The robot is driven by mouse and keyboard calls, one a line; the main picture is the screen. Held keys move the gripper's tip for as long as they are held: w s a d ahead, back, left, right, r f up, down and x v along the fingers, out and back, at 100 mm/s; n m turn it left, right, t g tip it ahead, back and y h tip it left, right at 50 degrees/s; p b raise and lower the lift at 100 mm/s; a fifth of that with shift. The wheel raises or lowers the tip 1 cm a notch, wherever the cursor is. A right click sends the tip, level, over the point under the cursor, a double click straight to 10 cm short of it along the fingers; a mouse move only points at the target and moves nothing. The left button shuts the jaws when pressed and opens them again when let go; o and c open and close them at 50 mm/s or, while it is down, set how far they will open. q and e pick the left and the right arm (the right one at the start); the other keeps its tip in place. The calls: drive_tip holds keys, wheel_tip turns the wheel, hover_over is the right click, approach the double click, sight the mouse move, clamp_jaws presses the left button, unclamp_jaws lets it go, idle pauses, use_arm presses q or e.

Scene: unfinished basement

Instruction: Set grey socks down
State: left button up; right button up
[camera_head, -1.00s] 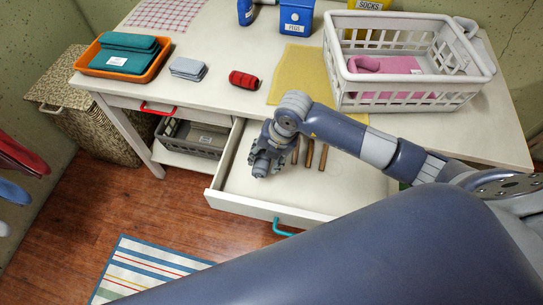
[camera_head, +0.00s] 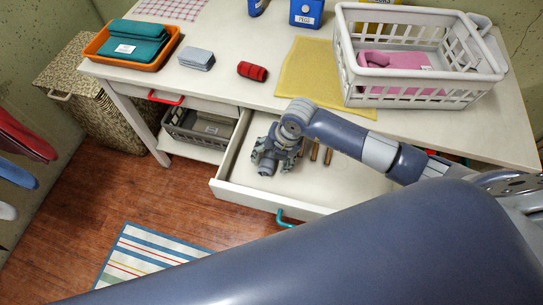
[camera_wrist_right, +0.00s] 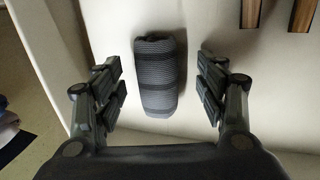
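The grey socks (camera_wrist_right: 159,76), a ribbed dark grey roll, lie on the light floor of the open drawer (camera_head: 330,188) in the right wrist view. My right gripper (camera_wrist_right: 160,88) is open, with one finger on each side of the roll and a visible gap on both sides. In the head view my right gripper (camera_head: 272,160) is down in the drawer's left part and hides the socks. My left gripper is not in view.
Wooden sticks (camera_head: 321,154) lie in the drawer beside the gripper. On the table stand a white basket (camera_head: 415,97) with pink cloth, a red roll (camera_head: 252,71), folded grey cloth (camera_head: 197,59) and an orange tray (camera_head: 152,66) with teal cloths. A yellow cloth (camera_head: 305,75) lies flat.

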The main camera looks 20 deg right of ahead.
drive_tip(key=v, duration=1.2)
drive_tip(key=shift+r, duration=0.2)
drive_tip(key=shift+s+f, duration=0.1)
